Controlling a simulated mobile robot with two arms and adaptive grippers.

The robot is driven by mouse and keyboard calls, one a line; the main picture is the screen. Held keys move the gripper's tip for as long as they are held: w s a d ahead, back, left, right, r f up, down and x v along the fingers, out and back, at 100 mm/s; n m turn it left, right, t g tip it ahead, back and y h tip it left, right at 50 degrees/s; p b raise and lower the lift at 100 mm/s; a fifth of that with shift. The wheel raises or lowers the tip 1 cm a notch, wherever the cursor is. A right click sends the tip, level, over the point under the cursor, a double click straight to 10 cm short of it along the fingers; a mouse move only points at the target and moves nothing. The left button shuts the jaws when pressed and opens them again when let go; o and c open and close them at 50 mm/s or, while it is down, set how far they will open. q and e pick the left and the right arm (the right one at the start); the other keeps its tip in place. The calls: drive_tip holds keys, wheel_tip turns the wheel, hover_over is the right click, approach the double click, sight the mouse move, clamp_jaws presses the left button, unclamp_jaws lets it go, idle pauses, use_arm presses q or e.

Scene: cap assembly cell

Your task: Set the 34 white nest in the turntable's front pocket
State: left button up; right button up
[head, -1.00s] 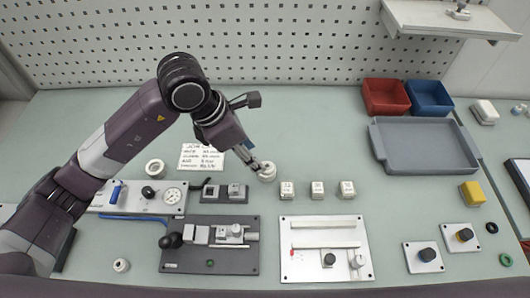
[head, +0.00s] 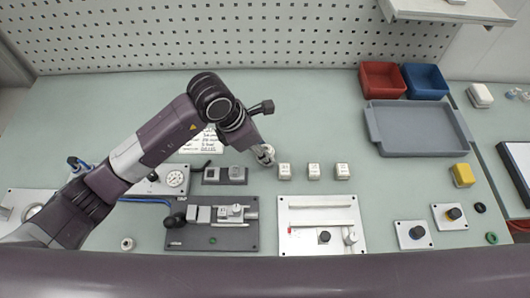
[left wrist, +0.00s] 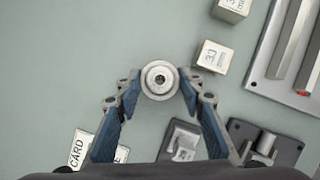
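A round white nest (head: 268,151) stands on the green bench, left of a row of white labelled blocks. In the left wrist view the nest (left wrist: 160,80) shows from above as a ring with a grey centre. No number can be read on it. My left gripper (head: 262,155) reaches down to it, with one fingertip on each side in the left wrist view (left wrist: 160,84). The fingertips are very close to its rim; whether they press on it is unclear. No turntable or front pocket can be made out with certainty. My right gripper is not in view.
White blocks (head: 314,171) stand close to the right of the nest. Below are a dark fixture plate (head: 190,239) and a white plate (head: 295,243). A grey tray (head: 420,140) and red (head: 383,82) and blue (head: 426,82) bins stand at back right. My arm covers part of the left bench.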

use_arm(q)
drive_tip(key=c, duration=0.5)
wheel_tip(320, 180, up, 20)
drive_tip(key=b, duration=0.4)
drive_tip(key=shift+s+a+f+m+g+y, duration=0.85)
drive_tip(key=shift+s+a+f+m, duration=0.85)
drive_tip(key=shift+a+m, duration=1.75)
drive_tip(key=shift+s+a+f+m+g+y, duration=0.5)
drive_tip(key=shift+s+a+f+m+g, duration=0.95)
drive_tip(key=shift+a+m, duration=1.95)
drive_tip(key=shift+s+a+f+m+g+y, duration=0.7)
drive_tip(key=shift+s+a+f+m, duration=1.5)
drive_tip(key=shift+m, duration=2.15)
drive_tip(key=shift+w+a+r, duration=0.15)
drive_tip(key=shift+w+a, duration=0.1)
drive_tip(key=shift+w, duration=0.1)
